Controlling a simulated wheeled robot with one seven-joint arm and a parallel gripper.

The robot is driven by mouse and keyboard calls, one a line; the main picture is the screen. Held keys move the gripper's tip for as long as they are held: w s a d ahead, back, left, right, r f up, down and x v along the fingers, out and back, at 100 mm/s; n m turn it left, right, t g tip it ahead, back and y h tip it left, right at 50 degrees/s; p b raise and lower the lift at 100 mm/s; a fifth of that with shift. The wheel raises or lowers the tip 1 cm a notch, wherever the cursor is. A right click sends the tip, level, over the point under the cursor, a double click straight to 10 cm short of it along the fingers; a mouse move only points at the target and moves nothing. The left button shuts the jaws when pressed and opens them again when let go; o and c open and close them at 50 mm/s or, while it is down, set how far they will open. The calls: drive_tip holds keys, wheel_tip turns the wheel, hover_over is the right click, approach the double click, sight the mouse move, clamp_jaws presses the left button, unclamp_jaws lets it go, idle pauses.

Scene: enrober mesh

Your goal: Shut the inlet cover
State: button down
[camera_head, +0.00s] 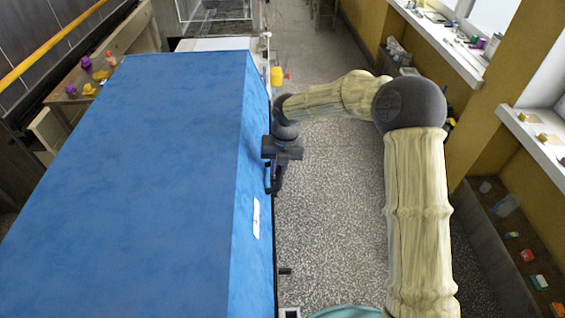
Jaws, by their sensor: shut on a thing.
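A large blue box-shaped housing (165,150) fills the left half of the view. Its right side face drops toward the floor. I cannot tell which part of it is the inlet cover, or how far open that cover is. My gripper (275,184) is at the right side face, about halfway along, pointing down. It is shut on a small dark handle (268,178) at that face. The fingertips and the handle are both dark, so the exact grip is hard to see. A small white label (256,218) is on the same face, nearer to me.
Speckled floor (330,220) is free right of the housing. A dark trough with small items (515,235) runs along the yellow right wall, below cluttered window sills (455,45). A yellow container (277,76) is beyond my gripper. A wooden bench (75,88) stands at left.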

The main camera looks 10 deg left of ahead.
drive_tip(key=shift+w+d+f, duration=0.15)
drive_tip(key=shift+d+f, duration=0.85)
drive_tip(key=shift+d, duration=0.05)
drive_tip(key=c, duration=1.5)
unclamp_jaws()
drive_tip(key=shift+w+d, duration=0.1)
drive_tip(key=shift+o, duration=0.7)
drive_tip(key=shift+w+d, duration=0.1)
drive_tip(key=shift+w, duration=0.05)
drive_tip(key=shift+r, duration=0.15)
drive_tip(key=shift+w+a, duration=0.15)
drive_tip(key=shift+a, duration=0.05)
drive_tip(key=shift+r, duration=0.15)
wheel_tip(320, 180, up, 17)
drive_tip(key=d+b, duration=0.1)
drive_tip(key=shift+b, duration=0.4)
